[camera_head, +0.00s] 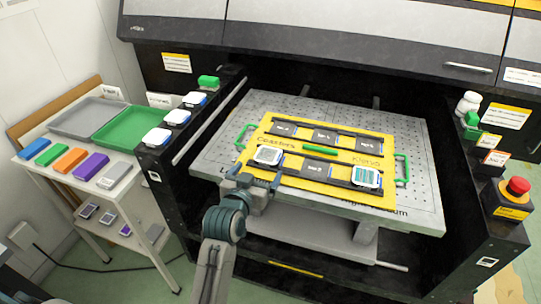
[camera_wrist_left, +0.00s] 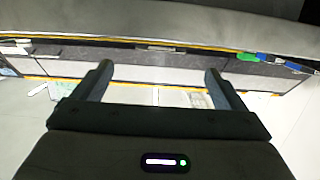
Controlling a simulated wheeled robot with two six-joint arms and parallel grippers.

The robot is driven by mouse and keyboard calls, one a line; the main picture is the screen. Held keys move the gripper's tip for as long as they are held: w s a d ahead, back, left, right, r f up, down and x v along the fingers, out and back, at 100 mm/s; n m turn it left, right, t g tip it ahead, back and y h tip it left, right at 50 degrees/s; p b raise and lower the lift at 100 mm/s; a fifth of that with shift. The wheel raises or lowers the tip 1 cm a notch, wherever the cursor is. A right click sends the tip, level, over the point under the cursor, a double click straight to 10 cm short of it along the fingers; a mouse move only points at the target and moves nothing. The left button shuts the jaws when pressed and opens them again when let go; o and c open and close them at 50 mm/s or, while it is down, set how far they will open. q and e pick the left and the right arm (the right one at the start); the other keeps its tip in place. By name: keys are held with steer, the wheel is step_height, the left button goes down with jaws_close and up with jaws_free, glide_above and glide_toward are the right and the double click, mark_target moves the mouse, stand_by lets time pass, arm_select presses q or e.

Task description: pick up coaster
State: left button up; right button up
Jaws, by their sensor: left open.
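A yellow jig (camera_head: 330,190) lies on the perforated metal bed and has dark slots. A white square coaster with a dark print (camera_head: 268,155) lies in its front left slot. A second coaster with a teal print (camera_head: 366,177) lies in its front right slot. My left gripper (camera_head: 258,181) is open, its jaws just in front of the jig's left end, near the first coaster. In the left wrist view the jaws (camera_wrist_left: 157,80) are spread with nothing between them; contact with the coaster cannot be told. My right gripper is not in view.
White square pieces (camera_head: 177,117) stand along the machine's left ledge. A side table holds a grey tray (camera_head: 86,118), a green tray (camera_head: 130,130) and several coloured blocks (camera_head: 70,160). A red stop button (camera_head: 518,186) stands at the right. Bare perforated bed (camera_head: 415,150) surrounds the jig.

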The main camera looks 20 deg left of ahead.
mark_target(267, 156)
arm_select(q)
steer(key=w, duration=0.2)
steer(key=shift+w+f, duration=0.3)
steer(key=shift+w, duration=0.4)
steer(key=shift+w+f, duration=0.1)
steer(key=shift+w, duration=0.1)
steer(key=w, duration=0.1)
steer(key=w+p, duration=0.1)
steer(key=w, duration=0.2)
steer(key=shift+w+f, duration=0.15)
steer(key=shift+f, duration=0.2)
steer(key=shift+w+f, duration=0.1)
steer(key=shift+w, duration=0.1)
steer(key=shift+d, duration=0.1)
steer(key=shift+c, duration=0.8)
steer(key=c, duration=1)
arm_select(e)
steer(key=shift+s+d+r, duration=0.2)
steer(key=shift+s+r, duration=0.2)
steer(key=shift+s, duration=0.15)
